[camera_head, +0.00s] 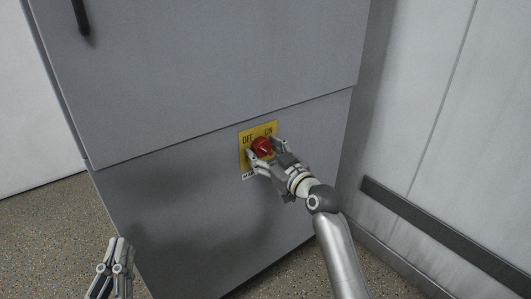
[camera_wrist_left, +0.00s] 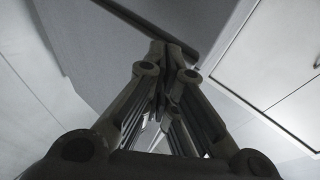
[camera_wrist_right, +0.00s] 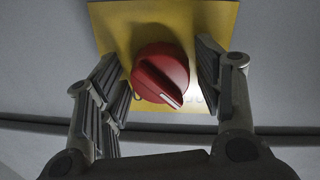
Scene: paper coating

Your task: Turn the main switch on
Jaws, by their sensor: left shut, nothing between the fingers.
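The main switch is a red rotary knob (camera_head: 261,146) on a yellow plate (camera_head: 244,152) marked OFF at upper left and ON at upper right, on the grey cabinet front. My right gripper (camera_head: 265,153) is open, with one finger on each side of the knob. In the right wrist view the knob (camera_wrist_right: 160,72) sits between the spread fingers (camera_wrist_right: 163,85), with small gaps visible. Its white pointer line slants to the lower right there. My left gripper (camera_head: 122,243) is shut and empty at the lower left; it also shows in the left wrist view (camera_wrist_left: 172,50).
The grey cabinet (camera_head: 200,90) fills the middle, with a dark handle (camera_head: 82,18) at upper left. A pale wall with a dark rail (camera_head: 440,240) stands at the right. The speckled floor (camera_head: 45,220) is open at the left.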

